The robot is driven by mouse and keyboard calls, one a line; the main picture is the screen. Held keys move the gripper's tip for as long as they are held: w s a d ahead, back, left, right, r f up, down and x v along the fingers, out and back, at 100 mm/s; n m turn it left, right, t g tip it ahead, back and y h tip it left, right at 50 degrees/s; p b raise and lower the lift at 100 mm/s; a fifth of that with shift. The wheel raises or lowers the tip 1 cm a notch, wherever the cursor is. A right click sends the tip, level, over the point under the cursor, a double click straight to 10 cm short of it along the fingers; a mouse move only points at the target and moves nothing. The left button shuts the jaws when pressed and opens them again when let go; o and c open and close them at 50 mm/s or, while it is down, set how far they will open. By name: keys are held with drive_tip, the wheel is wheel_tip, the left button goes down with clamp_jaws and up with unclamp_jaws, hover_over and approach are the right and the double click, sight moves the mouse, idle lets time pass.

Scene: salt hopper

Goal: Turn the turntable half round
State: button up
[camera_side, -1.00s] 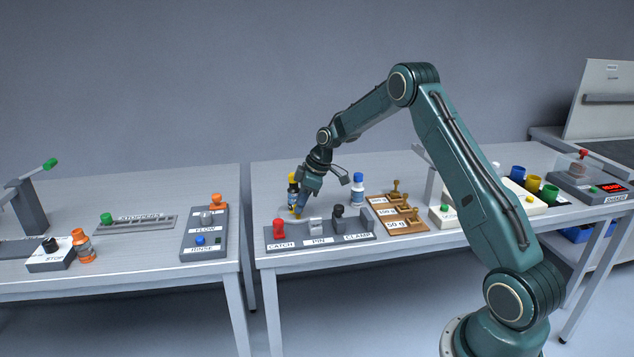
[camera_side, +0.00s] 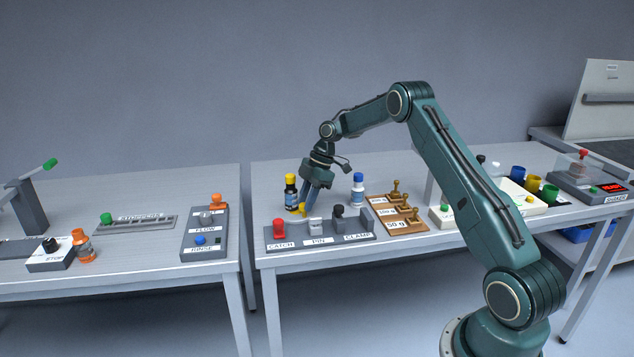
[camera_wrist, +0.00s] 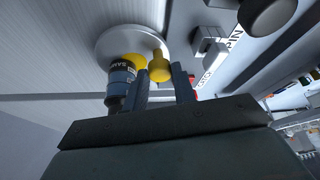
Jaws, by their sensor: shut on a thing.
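The turntable (camera_wrist: 112,44) is a pale grey round disc, seen in the wrist view; in the side view it is mostly hidden behind the grey control block. A yellow knob (camera_wrist: 159,66) stands up from it near its edge, and a bit of it shows in the side view (camera_side: 301,208). My gripper (camera_wrist: 163,80) is shut on this knob, one finger on each side; in the side view my gripper (camera_side: 307,206) points down behind the block. A dark bottle with a yellow cap (camera_side: 291,194) stands by the knob, close to one finger in the wrist view (camera_wrist: 119,84).
The grey block (camera_side: 330,236) in front carries a red CATCH knob (camera_side: 279,228), a PIN slider (camera_side: 316,225) and a black CLAMP knob (camera_side: 338,212). A blue-capped bottle (camera_side: 358,190) stands to the right, near the brass weights (camera_side: 405,222). The table behind is clear.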

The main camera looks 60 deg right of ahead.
drive_tip(key=shift+d+n+g, duration=0.35)
drive_tip(key=shift+n+g, duration=0.05)
drive_tip(key=shift+n, duration=0.6)
drive_tip(key=shift+w+d+n+g, duration=0.1)
drive_tip(key=shift+d+n+g, duration=0.3)
drive_tip(key=shift+n, duration=0.7)
drive_tip(key=o, duration=1)
drive_tip(key=shift+w+d+r+m, duration=0.15)
drive_tip(key=shift+w+r+m, duration=0.1)
drive_tip(key=shift+m, duration=0.45)
drive_tip(key=shift+w+d+r+m, duration=0.15)
drive_tip(key=shift+r+m, duration=0.1)
drive_tip(key=shift+m, duration=0.45)
drive_tip(key=shift+w+r+m+h, duration=0.2)
drive_tip(key=shift+r+m+h, duration=0.45)
drive_tip(key=shift+m, duration=0.55)
drive_tip(key=r+m+h, duration=0.1)
drive_tip(key=r+m, duration=0.2)
drive_tip(key=m, duration=0.2)
drive_tip(key=a+r+m, duration=0.1)
drive_tip(key=r+m, duration=0.3)
drive_tip(key=m, duration=0.1)
drive_tip(key=s+r+m+h, duration=0.1)
drive_tip(key=r+m, duration=0.3)
drive_tip(key=m, duration=0.1)
drive_tip(key=shift+s+a+r+h, duration=0.1)
drive_tip(key=shift+a+r+h, duration=0.1)
drive_tip(key=shift+a+h, duration=0.15)
